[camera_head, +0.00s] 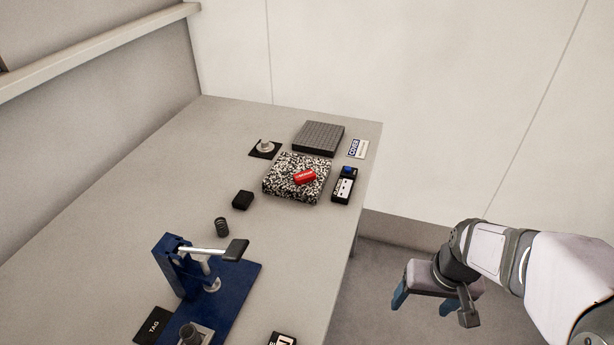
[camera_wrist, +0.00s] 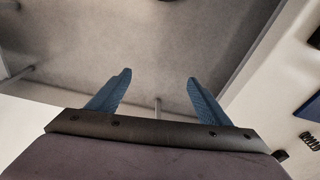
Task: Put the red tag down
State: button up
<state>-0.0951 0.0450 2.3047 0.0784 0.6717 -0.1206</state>
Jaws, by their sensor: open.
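The red tag (camera_head: 304,177) lies on a black-and-white speckled block (camera_head: 283,189) toward the far right of the table. A black patch labelled "TAG" (camera_head: 153,325) is on the table near the front left, with nothing on it. My gripper (camera_head: 421,302) hangs off the right side of the table, apart from everything, its blue fingers pointing down. In the wrist view its fingers (camera_wrist: 157,92) are spread with nothing between them. The red tag is not in the wrist view.
A blue fixture (camera_head: 228,295) with a lever clamp stands at the table's front. A dark spring (camera_head: 222,227) and a small black block (camera_head: 242,200) lie behind it. A grey grid pad (camera_head: 319,138) and a black-and-blue device (camera_head: 344,186) flank the speckled block. The table's left side is clear.

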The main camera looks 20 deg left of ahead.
jog(key=w+a+r+n+t+y+p, duration=0.1)
jog(key=w+a+r+n, duration=0.1)
jog(key=w+a, duration=0.55)
jog(key=w+a+r+n+t+y+p, duration=0.1)
jog(key=w+a+r+n+p, duration=0.15)
jog(key=w+a, duration=0.55)
jog(key=n+t+y+p, duration=0.2)
jog(key=n+y, duration=0.1)
send_near(305, 176)
jog(key=shift+s+a+f, duration=0.15)
jog(key=shift+a+f, duration=0.1)
jog(key=shift+a, duration=0.1)
jog(key=shift+p+x, duration=0.3)
jog(key=shift+x, duration=0.75)
jog(key=shift+d, duration=0.1)
jog(key=shift+p+x, duration=0.95)
jog(key=shift+w+p+x, duration=0.25)
jog(key=shift+p+x, duration=0.45)
jog(key=shift+x, duration=0.95)
jog(key=shift+c, duration=0.6)
jog(key=c, duration=1.1)
